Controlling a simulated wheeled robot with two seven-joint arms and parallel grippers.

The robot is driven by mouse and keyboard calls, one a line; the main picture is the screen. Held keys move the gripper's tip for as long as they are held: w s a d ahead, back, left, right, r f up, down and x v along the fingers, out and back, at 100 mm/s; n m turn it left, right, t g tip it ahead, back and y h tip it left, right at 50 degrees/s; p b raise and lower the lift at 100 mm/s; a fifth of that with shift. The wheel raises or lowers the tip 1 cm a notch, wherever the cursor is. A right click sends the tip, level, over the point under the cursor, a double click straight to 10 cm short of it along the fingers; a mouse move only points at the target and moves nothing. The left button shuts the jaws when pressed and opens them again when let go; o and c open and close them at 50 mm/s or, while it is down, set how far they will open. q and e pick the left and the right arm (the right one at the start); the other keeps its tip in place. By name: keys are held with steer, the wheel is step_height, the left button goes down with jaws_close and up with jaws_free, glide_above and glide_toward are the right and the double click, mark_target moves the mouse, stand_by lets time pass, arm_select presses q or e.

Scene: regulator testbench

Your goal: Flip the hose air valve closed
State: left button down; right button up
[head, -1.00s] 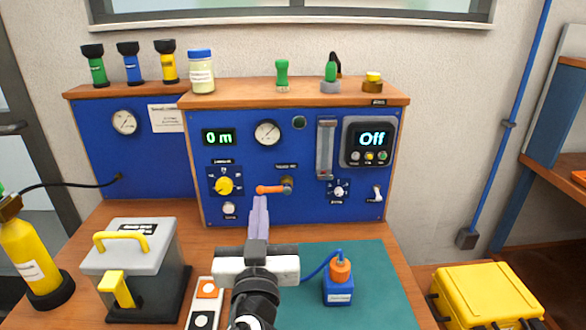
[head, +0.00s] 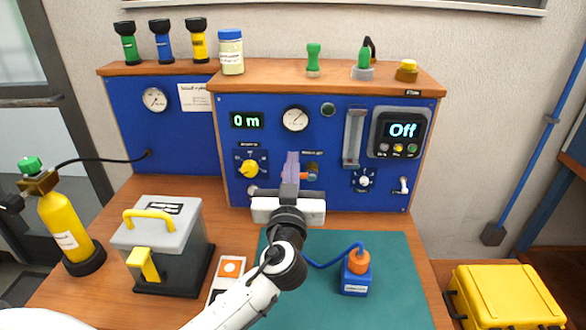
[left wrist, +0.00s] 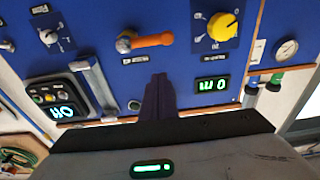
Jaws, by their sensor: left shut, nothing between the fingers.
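The hose air valve is on the blue panel front. In the left wrist view, where the panel appears upside down, its orange lever (left wrist: 153,40) lies level, reaching right from a brassy pivot (left wrist: 124,42). In the head view my left gripper (head: 291,157) stands in front of the valve and hides most of the lever; a bit of the valve (head: 312,171) shows to its right. The left gripper's fingers (left wrist: 158,80) are shut and empty. In the wrist view the fingertips appear apart from the lever, on its gauge side. My right gripper is not in view.
A yellow knob (head: 249,168) sits left of the valve and a small dial (head: 364,181) to its right. The display (head: 403,131) reads Off. A blue block with a hose (head: 355,283) stands on the green mat (head: 398,265). A grey box (head: 165,232) stands left.

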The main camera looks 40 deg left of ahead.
arm_select(q)
steer(key=shift+x, duration=1.1)
steer(key=f, duration=0.4)
steer(key=shift+s+d, duration=0.25)
steer(key=shift+s, duration=0.1)
